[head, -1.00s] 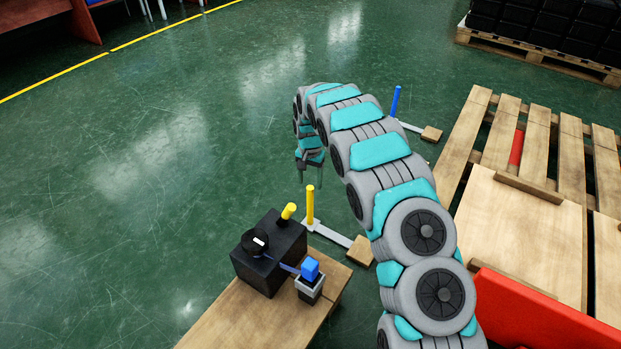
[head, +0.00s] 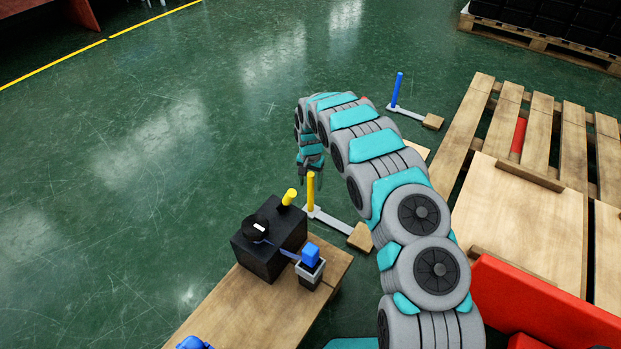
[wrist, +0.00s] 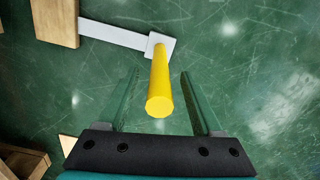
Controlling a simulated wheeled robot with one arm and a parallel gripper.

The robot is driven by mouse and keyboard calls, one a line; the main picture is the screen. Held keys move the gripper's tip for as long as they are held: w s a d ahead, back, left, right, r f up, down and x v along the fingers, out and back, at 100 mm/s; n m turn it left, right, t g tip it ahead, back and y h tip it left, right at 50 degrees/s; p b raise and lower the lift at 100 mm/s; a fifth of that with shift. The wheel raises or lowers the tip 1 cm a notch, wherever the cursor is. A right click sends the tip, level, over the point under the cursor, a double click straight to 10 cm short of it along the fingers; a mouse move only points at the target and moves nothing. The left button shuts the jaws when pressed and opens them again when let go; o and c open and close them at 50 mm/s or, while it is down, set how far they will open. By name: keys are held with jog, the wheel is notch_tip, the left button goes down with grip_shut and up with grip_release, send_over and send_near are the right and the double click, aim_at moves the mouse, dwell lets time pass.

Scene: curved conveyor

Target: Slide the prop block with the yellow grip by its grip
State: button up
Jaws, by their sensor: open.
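The yellow grip (head: 310,191) is an upright post on a flat grey bar, with the wooden prop block (head: 360,237) at the bar's other end on the floor. In the wrist view the yellow grip (wrist: 160,85) rises between the two fingers of my gripper (wrist: 160,100), with space on both sides. The wooden block (wrist: 56,22) shows at the top left there. My gripper (head: 311,174) is open and points down, close by the top of the yellow grip in the head view.
A second prop with a blue grip (head: 397,90) stands farther back. A black box (head: 268,258) with a yellow knob and a blue-topped part sit on a wooden bench (head: 240,310) in front. Wooden pallets (head: 480,115) lie at the right. Green floor is clear at left.

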grip_shut()
dwell(0.5)
dwell(0.9)
